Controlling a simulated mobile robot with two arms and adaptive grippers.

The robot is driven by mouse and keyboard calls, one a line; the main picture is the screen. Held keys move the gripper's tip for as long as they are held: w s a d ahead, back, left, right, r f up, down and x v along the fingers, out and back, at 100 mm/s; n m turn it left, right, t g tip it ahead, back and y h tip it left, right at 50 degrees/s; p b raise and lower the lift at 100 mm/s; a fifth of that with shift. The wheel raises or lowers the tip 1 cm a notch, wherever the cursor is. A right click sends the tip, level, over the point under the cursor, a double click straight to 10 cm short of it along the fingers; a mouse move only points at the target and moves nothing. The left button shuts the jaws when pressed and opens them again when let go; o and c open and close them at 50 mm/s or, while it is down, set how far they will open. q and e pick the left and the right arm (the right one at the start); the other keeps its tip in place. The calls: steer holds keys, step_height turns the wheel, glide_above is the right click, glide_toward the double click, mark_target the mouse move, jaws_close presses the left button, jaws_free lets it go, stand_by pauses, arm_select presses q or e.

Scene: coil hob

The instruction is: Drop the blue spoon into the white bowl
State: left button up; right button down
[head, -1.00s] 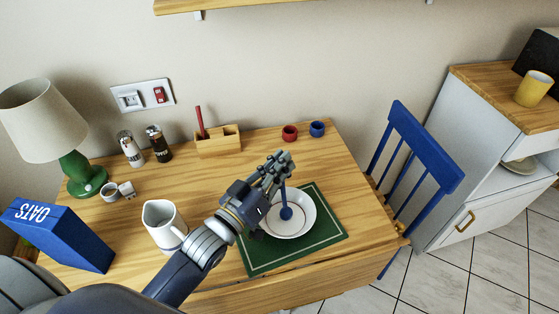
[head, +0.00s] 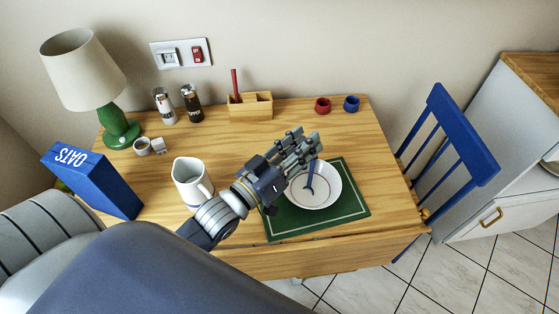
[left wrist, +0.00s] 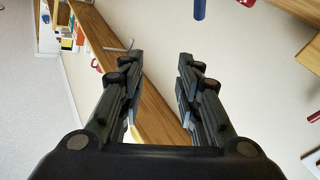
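The white bowl (head: 331,200) stands on the dark green placemat (head: 352,213) at the table's front right. The blue spoon (head: 309,183) shows inside the bowl's outline in the head view. Its upper end runs up to the bowl's far rim, close to my gripper's fingers, so I cannot tell if it lies flat or leans. My left gripper (head: 306,143) is above the bowl's far left edge. Its fingers are apart in the left wrist view (left wrist: 161,56), with nothing between them. My right gripper is not in view.
A white jug (head: 189,184) stands left of my left gripper, and a blue oats box (head: 93,183) farther left. A wooden caddy (head: 251,106), a red cup (head: 322,105) and a blue cup (head: 351,104) line the back. A blue chair (head: 463,135) is at right.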

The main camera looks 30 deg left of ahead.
arm_select(q)
steer(key=v, duration=0.9)
stand_by(1.1)
